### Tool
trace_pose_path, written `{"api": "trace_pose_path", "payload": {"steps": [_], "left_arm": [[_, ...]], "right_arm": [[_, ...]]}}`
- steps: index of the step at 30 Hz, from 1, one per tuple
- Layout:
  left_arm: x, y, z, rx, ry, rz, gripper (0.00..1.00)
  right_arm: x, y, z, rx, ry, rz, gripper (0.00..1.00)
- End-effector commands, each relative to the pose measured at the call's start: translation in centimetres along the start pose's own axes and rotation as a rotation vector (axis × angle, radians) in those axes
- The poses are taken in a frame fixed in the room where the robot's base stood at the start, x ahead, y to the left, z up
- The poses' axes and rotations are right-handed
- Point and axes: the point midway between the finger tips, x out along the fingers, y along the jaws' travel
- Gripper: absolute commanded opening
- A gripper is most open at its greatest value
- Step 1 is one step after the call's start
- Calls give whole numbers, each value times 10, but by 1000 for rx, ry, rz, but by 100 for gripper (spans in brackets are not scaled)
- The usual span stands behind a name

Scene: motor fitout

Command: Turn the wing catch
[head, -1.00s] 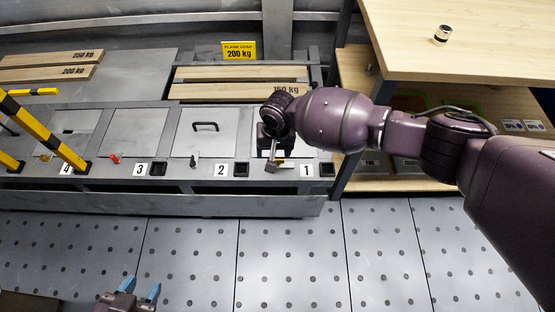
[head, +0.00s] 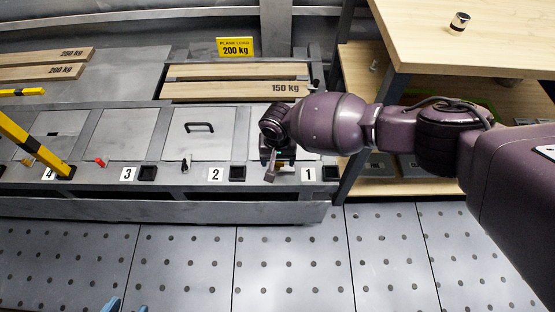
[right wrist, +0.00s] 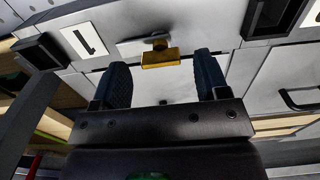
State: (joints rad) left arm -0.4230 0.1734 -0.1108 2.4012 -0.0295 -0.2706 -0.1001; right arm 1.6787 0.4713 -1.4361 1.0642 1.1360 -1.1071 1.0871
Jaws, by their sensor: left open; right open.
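A brass-yellow wing catch (right wrist: 160,58) sits on the grey panel beside the number 1 label, its wing lying crosswise in the right wrist view. My right gripper (right wrist: 163,80) is open, with a dark blue finger on either side of the catch and a gap to each; the catch lies just beyond the fingertips. I cannot tell whether they touch the panel. In the head view my right gripper (head: 271,168) largely hides this catch beside the label 1 (head: 308,174). My left gripper (head: 124,307) shows only its blue fingertips at the bottom edge, apart and empty.
Other hatches carry a black catch (head: 184,165), a red catch (head: 101,162) and a brass catch (head: 27,162). A yellow-black striped bar (head: 35,147) stands at the left. A wooden table (head: 475,50) is at the right. The perforated floor (head: 290,260) in front is clear.

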Motion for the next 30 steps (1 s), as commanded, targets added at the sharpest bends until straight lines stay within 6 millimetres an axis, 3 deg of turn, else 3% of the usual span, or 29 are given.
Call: {"api": "trace_pose_path", "payload": {"steps": [3, 15, 25, 30], "left_arm": [[0, 0, 3, -10, 9, -3, 43], [0, -1, 2, -16, 22, -7, 43], [0, -1, 2, -16, 21, -7, 43], [0, -2, 1, -15, 22, -8, 43]], "right_arm": [[13, 0, 1, 0, -3, -1, 68], [14, 0, -1, 1, 3, -1, 68], [14, 0, -1, 1, 2, -1, 19], [14, 0, -1, -4, 2, -1, 19]]}}
